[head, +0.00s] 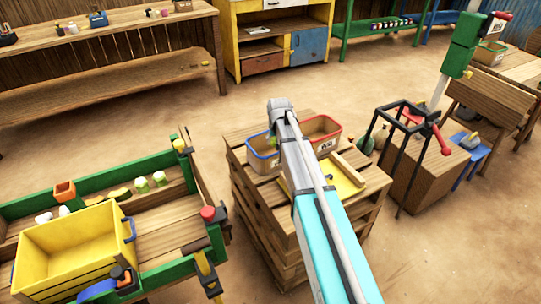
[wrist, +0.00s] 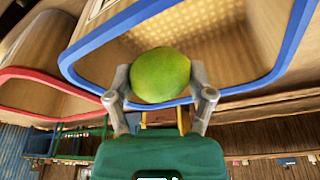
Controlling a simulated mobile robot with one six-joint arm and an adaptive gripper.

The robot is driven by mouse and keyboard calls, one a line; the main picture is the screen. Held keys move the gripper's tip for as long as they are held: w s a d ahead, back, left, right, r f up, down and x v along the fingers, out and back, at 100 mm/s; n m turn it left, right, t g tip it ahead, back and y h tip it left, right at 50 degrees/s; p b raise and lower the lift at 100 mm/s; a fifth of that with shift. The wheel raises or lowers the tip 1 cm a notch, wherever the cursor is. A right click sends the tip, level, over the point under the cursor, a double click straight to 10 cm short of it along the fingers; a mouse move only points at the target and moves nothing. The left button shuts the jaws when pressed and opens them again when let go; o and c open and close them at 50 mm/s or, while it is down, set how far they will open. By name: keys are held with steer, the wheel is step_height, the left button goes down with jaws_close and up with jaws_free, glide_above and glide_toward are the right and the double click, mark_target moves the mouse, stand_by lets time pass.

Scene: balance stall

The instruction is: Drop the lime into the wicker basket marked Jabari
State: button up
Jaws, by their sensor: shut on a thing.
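My gripper (wrist: 160,95) is shut on the lime (wrist: 160,74), a green fruit held between both fingertips in the wrist view. The lime is over the opening of a blue-rimmed wicker basket (wrist: 235,50), and the blue rim runs close by the fingers. A red-rimmed basket (wrist: 45,95) is beside it at the left. In the head view the blue-rimmed basket (head: 260,158) and the red-rimmed basket (head: 325,143) stand on a wooden pallet stack, partly behind my arm. The basket labels are too small or covered to read surely.
The pallet stack (head: 262,205) also bears a yellow tray (head: 345,178) to the right of my arm. A green-framed cart (head: 165,258) with a yellow crate (head: 75,250) stands at left. A dark metal frame on a wooden box (head: 425,170) stands at right. Sandy floor lies open behind.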

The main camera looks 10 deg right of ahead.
steer(key=o, duration=1.1)
steer(key=shift+w+r, duration=0.1)
steer(key=shift+r, duration=0.05)
